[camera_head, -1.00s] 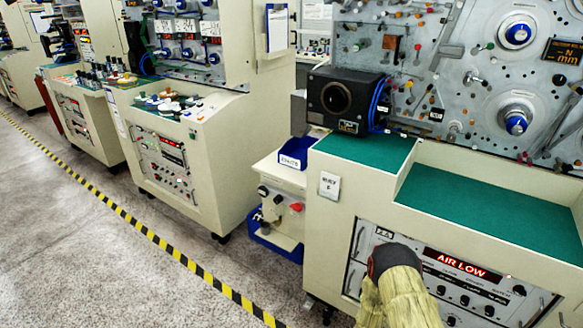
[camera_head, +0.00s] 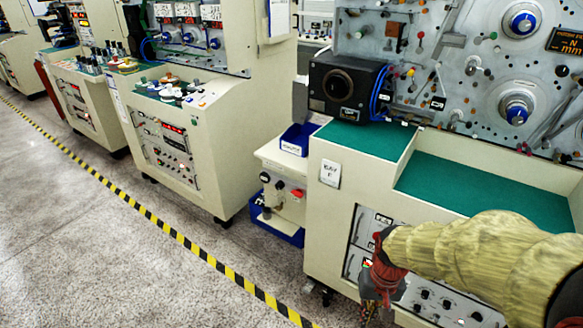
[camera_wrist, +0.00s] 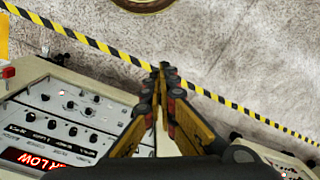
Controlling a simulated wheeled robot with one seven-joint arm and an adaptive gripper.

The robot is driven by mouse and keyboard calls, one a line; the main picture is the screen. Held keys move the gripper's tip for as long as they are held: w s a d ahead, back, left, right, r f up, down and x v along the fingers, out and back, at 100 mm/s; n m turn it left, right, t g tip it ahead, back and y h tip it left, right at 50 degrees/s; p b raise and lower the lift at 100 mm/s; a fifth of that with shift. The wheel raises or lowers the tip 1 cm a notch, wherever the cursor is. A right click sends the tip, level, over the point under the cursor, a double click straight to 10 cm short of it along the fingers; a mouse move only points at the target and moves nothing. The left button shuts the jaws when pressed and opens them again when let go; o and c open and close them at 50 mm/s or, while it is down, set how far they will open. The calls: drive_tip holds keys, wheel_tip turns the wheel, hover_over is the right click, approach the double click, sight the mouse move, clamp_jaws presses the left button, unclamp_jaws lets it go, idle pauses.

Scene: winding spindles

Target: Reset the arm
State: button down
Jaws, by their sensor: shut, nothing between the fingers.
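My arm, in a pale yellow sleeve, reaches in from the right in the head view, in front of the nearest winding machine (camera_head: 323,215). My gripper (camera_wrist: 163,68) is shut and empty in the wrist view, its fingertips together over the speckled floor. In the head view the fingertips are not clearly seen. In the head view my arm covers much of this panel (camera_head: 375,222).
Green work surfaces (camera_head: 455,193) top the nearest machine, with a black box (camera_head: 345,88) on the left one. A small cabinet (camera_head: 283,190) with a blue bin (camera_head: 298,138) stands beside it. A yellow-black floor stripe (camera_head: 180,237) runs past the machines; the floor beyond is clear.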

drive_tip(key=s+r+t+p, duration=0.1)
drive_tip(key=s+r+t, duration=0.2)
drive_tip(key=r, duration=0.8)
drive_tip(key=s+r+n+t+p, duration=0.1)
drive_tip(key=s+r+t, duration=0.1)
drive_tip(key=s+r, duration=0.4)
wheel_tip(320, 180, up, 6)
drive_tip(key=shift+f+t+h, duration=0.15)
drive_tip(key=shift+t+h, duration=0.15)
drive_tip(key=shift+t, duration=0.1)
